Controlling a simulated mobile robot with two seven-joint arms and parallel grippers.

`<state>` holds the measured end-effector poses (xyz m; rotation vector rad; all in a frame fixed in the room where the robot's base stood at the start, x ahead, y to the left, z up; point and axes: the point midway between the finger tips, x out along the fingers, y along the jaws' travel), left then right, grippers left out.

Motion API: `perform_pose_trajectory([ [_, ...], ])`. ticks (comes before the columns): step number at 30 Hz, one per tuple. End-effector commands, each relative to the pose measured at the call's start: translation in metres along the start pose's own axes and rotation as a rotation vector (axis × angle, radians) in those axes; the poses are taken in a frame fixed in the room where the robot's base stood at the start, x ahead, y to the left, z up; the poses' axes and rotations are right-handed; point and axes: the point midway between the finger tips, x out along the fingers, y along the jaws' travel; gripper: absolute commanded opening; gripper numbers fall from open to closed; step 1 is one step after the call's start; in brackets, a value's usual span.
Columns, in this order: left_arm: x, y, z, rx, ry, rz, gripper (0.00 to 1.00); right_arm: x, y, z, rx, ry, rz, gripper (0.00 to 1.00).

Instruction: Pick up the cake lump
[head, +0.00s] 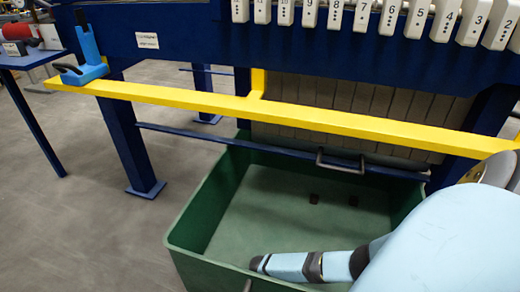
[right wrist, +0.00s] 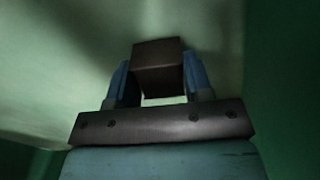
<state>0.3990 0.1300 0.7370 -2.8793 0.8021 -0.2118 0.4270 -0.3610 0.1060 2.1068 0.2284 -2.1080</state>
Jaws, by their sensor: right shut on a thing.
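The cake lump (right wrist: 159,55), a dark brown block, is between the two blue fingers of my right gripper (right wrist: 158,78) in the right wrist view. The fingers are shut on its sides. Pale green bin floor shows behind it; I cannot tell whether the lump touches it. In the head view my light blue right arm reaches into the green bin from the right, and the gripper and held lump cannot be made out. My left gripper is not in view.
Two other small dark lumps, one left (head: 314,198) and one right (head: 353,200), lie on the floor of the green bin (head: 205,200). A yellow bar (head: 200,101) and blue press frame run above its back. Grey plates hang behind. A blue table (head: 25,60) stands far left.

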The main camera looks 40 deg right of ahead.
Motion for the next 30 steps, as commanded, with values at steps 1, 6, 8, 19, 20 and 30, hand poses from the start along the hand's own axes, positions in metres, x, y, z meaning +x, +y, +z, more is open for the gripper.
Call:
perform_pose_trajectory([
  [1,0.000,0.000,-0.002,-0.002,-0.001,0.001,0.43,-0.003,0.000,0.000,0.000,0.000,0.000,0.21],
  [6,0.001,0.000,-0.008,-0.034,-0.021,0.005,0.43,-0.019,0.000,0.000,0.001,0.001,0.000,0.21],
  [8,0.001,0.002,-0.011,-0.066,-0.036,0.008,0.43,-0.029,0.000,0.000,0.000,0.001,0.000,0.21],
  [19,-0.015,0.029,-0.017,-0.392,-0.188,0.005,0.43,-0.123,0.000,0.001,-0.001,0.001,0.000,0.21],
  [20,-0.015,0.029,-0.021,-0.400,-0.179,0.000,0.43,-0.130,0.000,0.000,-0.001,0.001,0.000,0.21],
  [30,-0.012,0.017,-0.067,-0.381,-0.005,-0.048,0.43,-0.188,0.000,0.000,0.000,0.001,0.000,0.21],
])
